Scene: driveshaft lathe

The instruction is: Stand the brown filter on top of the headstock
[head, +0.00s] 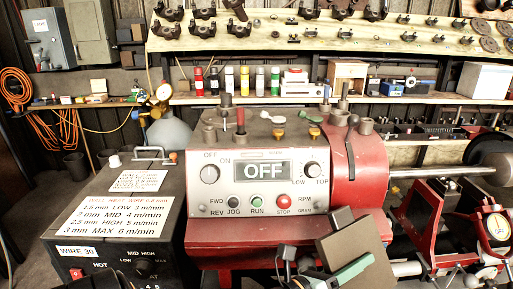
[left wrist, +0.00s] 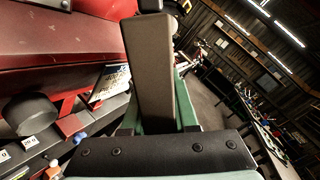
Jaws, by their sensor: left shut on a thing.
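The brown filter (head: 357,241) is a flat, dark brown block at the lower middle of the head view, tilted, in front of the lathe. My left gripper (head: 350,270), with green fingers, is shut on it. In the left wrist view the filter (left wrist: 149,72) stands long and narrow between the green fingers (left wrist: 155,115). The headstock (head: 225,170) is a red and grey housing with a control panel reading OFF; it is behind and above the filter, apart from it. My right gripper is not in view.
Small pots, a red-handled tool (head: 240,120) and coloured knobs (head: 278,131) crowd the headstock top; small bare patches lie between them. A welder box (head: 115,195) stands at left. A chuck and shaft (head: 430,170) extend at right. Shelves with bottles (head: 244,80) are behind.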

